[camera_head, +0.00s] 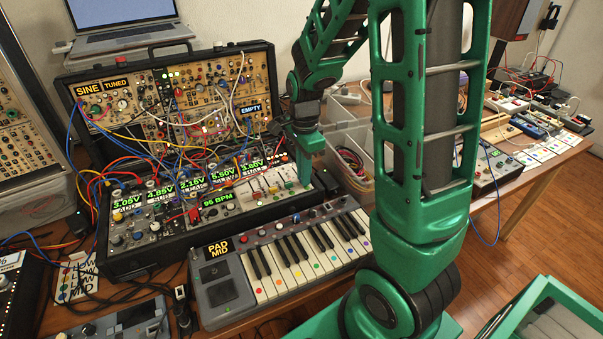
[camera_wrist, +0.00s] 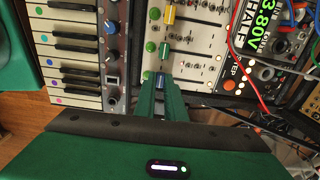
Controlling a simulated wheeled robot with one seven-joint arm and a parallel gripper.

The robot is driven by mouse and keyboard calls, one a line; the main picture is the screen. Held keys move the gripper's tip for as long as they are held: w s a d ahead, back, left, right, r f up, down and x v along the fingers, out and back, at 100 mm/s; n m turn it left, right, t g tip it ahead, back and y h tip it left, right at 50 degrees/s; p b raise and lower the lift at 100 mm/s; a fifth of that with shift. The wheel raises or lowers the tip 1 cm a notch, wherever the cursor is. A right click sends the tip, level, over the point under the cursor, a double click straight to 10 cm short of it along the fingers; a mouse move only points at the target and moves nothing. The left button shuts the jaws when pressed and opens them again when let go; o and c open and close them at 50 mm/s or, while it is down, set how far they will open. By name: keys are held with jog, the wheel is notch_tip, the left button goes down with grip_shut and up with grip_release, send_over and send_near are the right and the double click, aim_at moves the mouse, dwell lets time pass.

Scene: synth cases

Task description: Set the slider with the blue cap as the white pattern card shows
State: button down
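My gripper (camera_head: 306,168) points down over the right end of the lower synth case, at the pale slider panel (camera_head: 262,190). The wrist view shows its two green fingers (camera_wrist: 160,80) close together over that panel (camera_wrist: 195,70), with a small dark bluish bit between the tips. I cannot tell if this is the blue cap or if the fingers grip it. Yellow (camera_wrist: 168,14) and green (camera_wrist: 151,46) caps show beyond the tips.
A keyboard (camera_head: 290,255) with coloured dots lies in front of the case. Many patch cables (camera_head: 150,150) hang over the modules on the left. A clear bin (camera_head: 350,150) stands right of the case. A side table (camera_head: 490,200) holds pedals and cards.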

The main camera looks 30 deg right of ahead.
jog(key=shift+w+d, duration=0.15)
jog(key=shift+w, duration=0.75)
jog(key=shift+w+d, duration=0.1)
jog(key=shift+w, duration=0.8)
jog(key=c, duration=1.8)
grip_release()
jog(key=shift+r, duration=0.1)
notch_tip(320, 180, up, 11)
jog(key=shift+f, duration=0.2)
jog(key=shift+s, duration=0.1)
